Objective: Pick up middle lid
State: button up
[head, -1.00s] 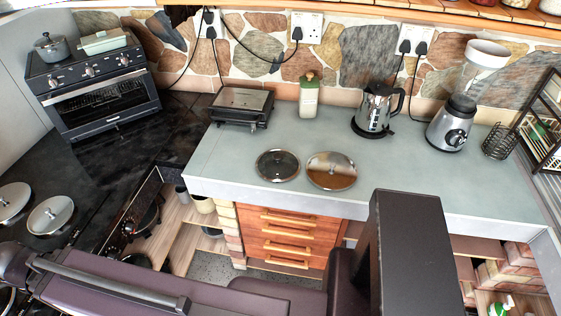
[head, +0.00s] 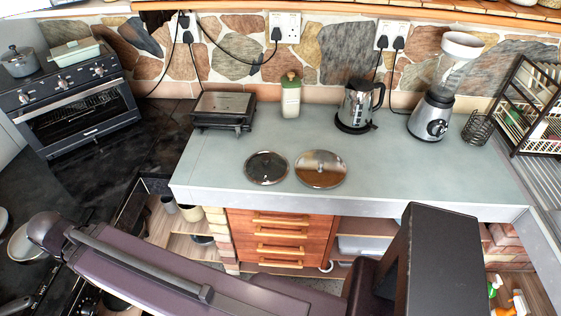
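Two round lids lie flat, close side by side, on the grey-green counter (head: 400,185). The left one is a dark glass lid (head: 266,167) with a metal rim and a small knob. The right one is a shiny, brownish reflective lid (head: 321,169) with a knob. A silvery lid (head: 22,243) shows at the left edge on the black counter, partly hidden by my arm, with part of another pale round lid (head: 3,216) beside it. I cannot tell which lid is the middle one. My arm crosses the lower foreground; my gripper is not in view.
Behind the lids stand a grill (head: 222,111), a green-topped bottle (head: 291,95), a kettle (head: 356,106) and a blender (head: 434,112). Counter around the two lids is clear.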

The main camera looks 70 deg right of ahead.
aim_at(265, 167)
jog(key=z, duration=1.4)
jog(key=k, duration=0.9)
jog(key=z, duration=0.55)
jog(key=i, duration=0.8)
